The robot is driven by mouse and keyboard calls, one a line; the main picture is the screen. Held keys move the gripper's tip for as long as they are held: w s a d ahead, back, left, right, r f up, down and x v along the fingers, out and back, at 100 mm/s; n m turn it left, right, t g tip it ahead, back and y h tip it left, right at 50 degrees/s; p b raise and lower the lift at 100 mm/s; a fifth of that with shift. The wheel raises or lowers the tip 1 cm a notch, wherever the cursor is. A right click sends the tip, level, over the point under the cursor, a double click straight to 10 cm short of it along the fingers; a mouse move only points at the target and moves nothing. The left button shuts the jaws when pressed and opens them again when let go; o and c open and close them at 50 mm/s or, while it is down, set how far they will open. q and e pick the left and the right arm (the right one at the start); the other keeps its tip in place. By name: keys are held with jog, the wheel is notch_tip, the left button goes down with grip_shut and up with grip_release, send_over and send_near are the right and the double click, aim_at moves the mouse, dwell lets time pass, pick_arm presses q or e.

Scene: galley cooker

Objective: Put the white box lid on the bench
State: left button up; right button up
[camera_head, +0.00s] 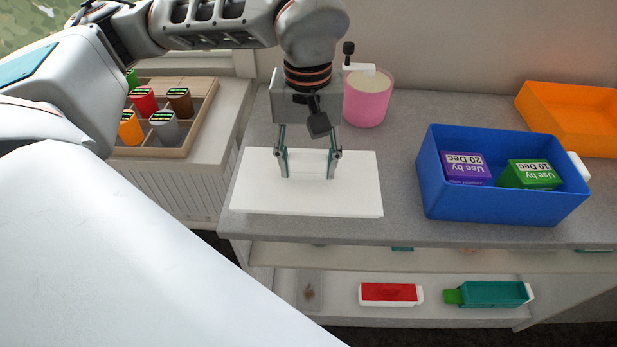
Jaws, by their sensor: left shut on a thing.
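The white box lid (350,199) is a flat white slab at the left part of the grey bench (400,226), near its front edge. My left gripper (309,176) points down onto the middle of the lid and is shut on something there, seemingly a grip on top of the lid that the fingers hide. The lid looks level. I cannot tell whether it rests on the bench or hangs just above it. My right gripper is not in view.
A blue box (440,205) holding purple and green packs stands right of the lid. An orange tray (570,118) is behind it, and a pink cup (369,104) behind the lid. A wooden tray (205,118) of jars is at left. Shelves below hold red and teal boxes.

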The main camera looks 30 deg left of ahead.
aim_at(308, 180)
pick_arm(q)
jog(key=shift+f, duration=2.1)
jog(key=shift+f, duration=0.1)
jog(key=o, duration=1.1)
notch_tip(308, 180, up, 12)
jog(key=shift+r+p, duration=0.15)
jog(key=shift+p, duration=0.2)
jog(key=shift+s, duration=0.1)
